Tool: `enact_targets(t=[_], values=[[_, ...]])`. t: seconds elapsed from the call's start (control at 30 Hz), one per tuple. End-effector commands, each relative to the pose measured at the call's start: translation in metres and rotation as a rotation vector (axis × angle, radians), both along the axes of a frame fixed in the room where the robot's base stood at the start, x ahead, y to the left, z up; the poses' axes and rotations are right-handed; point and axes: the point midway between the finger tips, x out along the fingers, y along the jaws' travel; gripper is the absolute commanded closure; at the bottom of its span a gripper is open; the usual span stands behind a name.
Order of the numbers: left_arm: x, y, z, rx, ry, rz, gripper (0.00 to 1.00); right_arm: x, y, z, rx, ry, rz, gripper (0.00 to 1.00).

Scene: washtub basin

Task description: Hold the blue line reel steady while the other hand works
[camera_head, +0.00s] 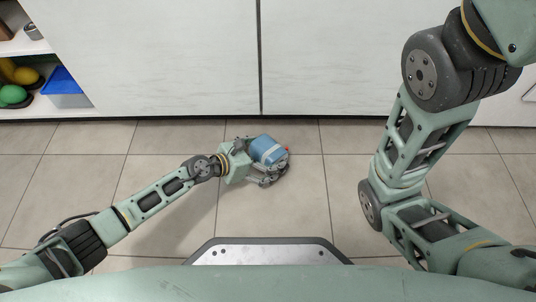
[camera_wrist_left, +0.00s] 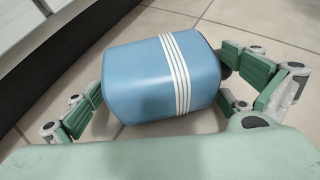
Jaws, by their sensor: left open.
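The blue line reel (camera_head: 266,149), a rounded blue drum with white stripes, is at my left gripper (camera_head: 272,162), low over or on the tiled floor; I cannot tell which. In the left wrist view the reel (camera_wrist_left: 150,85) fills the space between the fingers of the left gripper (camera_wrist_left: 163,88).
White cabinet fronts (camera_head: 160,55) stand along the back. An open shelf at the far left holds a blue bin (camera_head: 64,88) and green and yellow round items (camera_head: 14,94). The tiled floor (camera_head: 325,190) around the reel is clear.

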Motion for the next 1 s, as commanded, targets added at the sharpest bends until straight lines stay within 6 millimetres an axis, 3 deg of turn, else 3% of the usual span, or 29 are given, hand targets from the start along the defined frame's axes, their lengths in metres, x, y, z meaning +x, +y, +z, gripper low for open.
enact_targets(t=[0.2, 0.5, 1.0], values=[[-0.0013, 0.0019, -0.0037, 0.007, 0.003, -0.001, 0.01, -0.0001, 0.0, -0.0003, 0.0, 0.0, 0.0, 0.18], [-0.0015, 0.0032, -0.0052, 0.01, 0.003, 0.0, 0.26, -0.0001, 0.0, -0.0004, 0.0, 0.0, 0.0, 0.18], [-0.0026, 0.0046, -0.0078, 0.015, 0.004, -0.002, 0.26, 0.0002, -0.0001, -0.0007, 0.0, 0.0, 0.0, 0.18]])
